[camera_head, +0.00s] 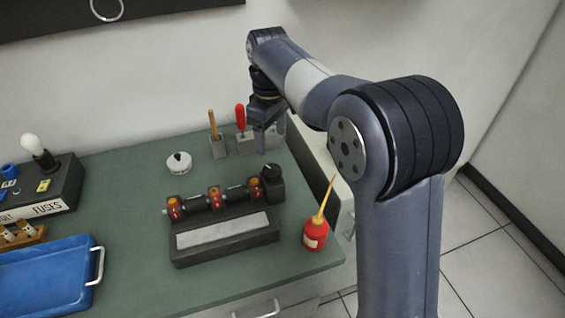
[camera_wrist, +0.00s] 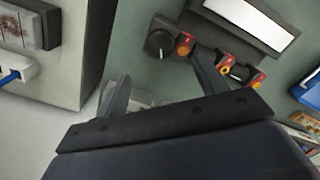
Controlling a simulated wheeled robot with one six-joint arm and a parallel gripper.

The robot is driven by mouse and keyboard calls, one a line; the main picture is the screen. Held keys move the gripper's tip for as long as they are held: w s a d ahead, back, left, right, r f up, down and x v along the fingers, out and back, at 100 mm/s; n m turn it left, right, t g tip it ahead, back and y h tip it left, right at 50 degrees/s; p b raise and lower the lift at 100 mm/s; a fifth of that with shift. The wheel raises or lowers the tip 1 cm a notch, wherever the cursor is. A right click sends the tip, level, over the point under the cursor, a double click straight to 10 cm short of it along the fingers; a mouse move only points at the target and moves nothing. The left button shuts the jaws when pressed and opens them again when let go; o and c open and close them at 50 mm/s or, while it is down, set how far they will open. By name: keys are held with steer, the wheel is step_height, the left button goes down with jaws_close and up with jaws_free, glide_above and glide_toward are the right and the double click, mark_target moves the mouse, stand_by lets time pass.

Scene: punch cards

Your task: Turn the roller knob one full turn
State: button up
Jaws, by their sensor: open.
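The roller device (camera_head: 225,238) is a dark block with a pale strip on the green bench, and a dark roller with red-and-yellow clamps lies along its back edge. The round black roller knob (camera_head: 271,168) sits on a dark housing at its right end. The knob also shows in the wrist view (camera_wrist: 158,42), with a pale mark on its face. My gripper (camera_head: 270,146) points down, open and empty, behind the knob in the head view and apart from it. In the wrist view my gripper (camera_wrist: 160,84) has its fingers spread, with the knob beyond them.
A red oil bottle (camera_head: 315,234) with a yellow spout stands right of the device, near the bench edge. Upright tools in grey holders, including a red-handled one (camera_head: 241,118), stand close to my gripper. A blue tray (camera_head: 45,280) and fuse box (camera_head: 50,190) are left.

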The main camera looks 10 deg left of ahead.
mark_target(272, 169)
step_height(272, 169, down, 11)
steer(key=shift+r+p, duration=0.1)
steer(key=shift+p, duration=0.25)
steer(key=c, duration=1)
steer(key=shift+m+p, duration=0.3)
steer(key=shift+m, duration=2.1)
steer(key=o, duration=1)
step_height(272, 169, up, 11)
steer(key=shift+b, duration=0.4)
